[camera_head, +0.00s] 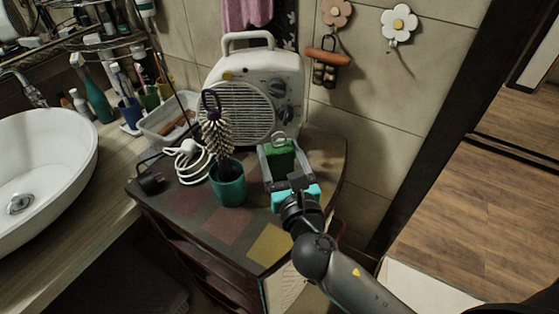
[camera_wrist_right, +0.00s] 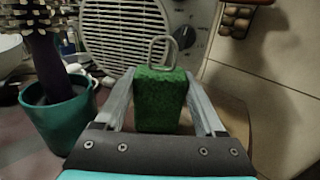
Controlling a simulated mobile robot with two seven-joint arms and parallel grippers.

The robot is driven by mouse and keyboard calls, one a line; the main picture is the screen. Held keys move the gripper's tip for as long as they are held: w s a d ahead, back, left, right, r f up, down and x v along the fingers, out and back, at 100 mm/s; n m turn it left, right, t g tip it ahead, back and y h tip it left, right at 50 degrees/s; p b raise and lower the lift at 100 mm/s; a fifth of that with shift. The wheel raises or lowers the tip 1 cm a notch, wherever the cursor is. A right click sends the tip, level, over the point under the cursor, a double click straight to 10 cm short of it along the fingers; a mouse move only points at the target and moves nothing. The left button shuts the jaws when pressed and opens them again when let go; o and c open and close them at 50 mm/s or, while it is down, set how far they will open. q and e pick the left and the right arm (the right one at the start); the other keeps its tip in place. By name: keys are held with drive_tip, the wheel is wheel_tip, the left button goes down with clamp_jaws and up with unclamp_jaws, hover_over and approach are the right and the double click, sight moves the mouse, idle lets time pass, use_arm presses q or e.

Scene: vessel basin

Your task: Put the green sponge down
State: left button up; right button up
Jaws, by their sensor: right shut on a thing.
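The green sponge (camera_head: 279,156) is a block with a metal loop at its top. It is between the fingers of my right gripper (camera_head: 278,160), which is shut on it, over the right part of the small cabinet top (camera_head: 325,160). In the right wrist view the sponge (camera_wrist_right: 160,100) stands upright between the two grey fingers (camera_wrist_right: 160,108). Its lower end is hidden by my gripper, and I cannot tell whether it touches the surface. My left gripper is not in view.
A teal cup (camera_head: 229,187) with a brush (camera_head: 216,132) stands just left of my right gripper. A white fan heater (camera_head: 246,100) stands behind. A white cable (camera_head: 190,162) lies left of the cup. A white basin (camera_head: 40,170) is at far left. The tiled cabinet front area is clear.

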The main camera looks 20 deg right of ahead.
drive_tip(key=shift+f, duration=0.35)
drive_tip(key=shift+f, duration=0.15)
drive_tip(key=o, duration=1.3)
